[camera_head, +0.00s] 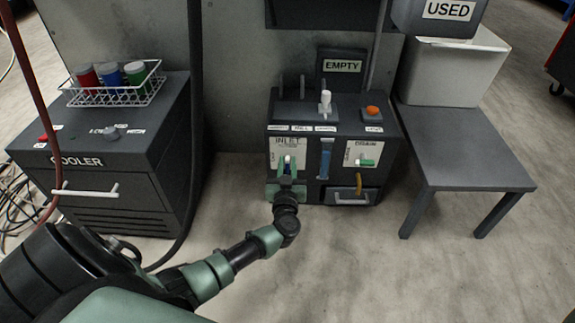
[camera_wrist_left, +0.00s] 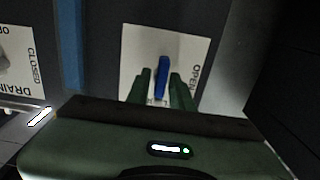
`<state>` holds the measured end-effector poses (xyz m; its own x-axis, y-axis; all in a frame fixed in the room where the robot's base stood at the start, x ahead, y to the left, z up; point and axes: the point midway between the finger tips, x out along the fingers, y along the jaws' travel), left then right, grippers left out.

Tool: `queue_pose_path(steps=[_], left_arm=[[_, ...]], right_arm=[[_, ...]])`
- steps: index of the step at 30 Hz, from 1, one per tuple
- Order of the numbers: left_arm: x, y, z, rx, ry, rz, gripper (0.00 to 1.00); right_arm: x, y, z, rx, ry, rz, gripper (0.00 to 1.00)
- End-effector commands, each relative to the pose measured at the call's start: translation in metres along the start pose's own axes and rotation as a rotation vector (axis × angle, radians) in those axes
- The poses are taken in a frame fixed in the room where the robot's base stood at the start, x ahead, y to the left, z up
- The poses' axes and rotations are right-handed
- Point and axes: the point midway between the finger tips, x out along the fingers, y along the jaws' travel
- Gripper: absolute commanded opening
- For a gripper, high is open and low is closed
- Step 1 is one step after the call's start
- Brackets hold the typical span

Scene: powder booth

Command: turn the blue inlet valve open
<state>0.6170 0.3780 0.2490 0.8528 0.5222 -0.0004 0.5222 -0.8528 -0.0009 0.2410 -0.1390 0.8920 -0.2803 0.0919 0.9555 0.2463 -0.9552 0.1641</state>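The blue inlet valve handle (camera_wrist_left: 162,76) stands out from a white plate lettered OPEN along one side in the left wrist view. In the left wrist view the two green fingers of my left gripper (camera_wrist_left: 161,90) sit on either side of the blue handle, with narrow gaps visible between finger and handle. The handle's lower end is hidden by the gripper body. My right gripper is not in view.
A drain plate (camera_head: 363,154) with a green handle is right of the inlet plate. A cooler (camera_head: 130,190) with a wire basket of cups (camera_head: 112,92) stands left. A grey table (camera_head: 465,140) with a white bin (camera_head: 455,75) stands right. The floor in front is clear.

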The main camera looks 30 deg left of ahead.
Motion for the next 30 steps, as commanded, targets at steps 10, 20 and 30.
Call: queue_pose_path(steps=[10,20,30], left_arm=[[-0.001,0.0,0.0,-0.011,-0.002,0.0,0.0],[-0.002,0.0,-0.003,-0.155,-0.007,-0.002,0.0],[-0.002,-0.001,0.002,-0.46,-0.004,-0.001,0.0]], right_arm=[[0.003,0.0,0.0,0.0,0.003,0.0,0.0],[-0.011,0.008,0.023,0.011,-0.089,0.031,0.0],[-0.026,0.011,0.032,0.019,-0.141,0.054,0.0]])
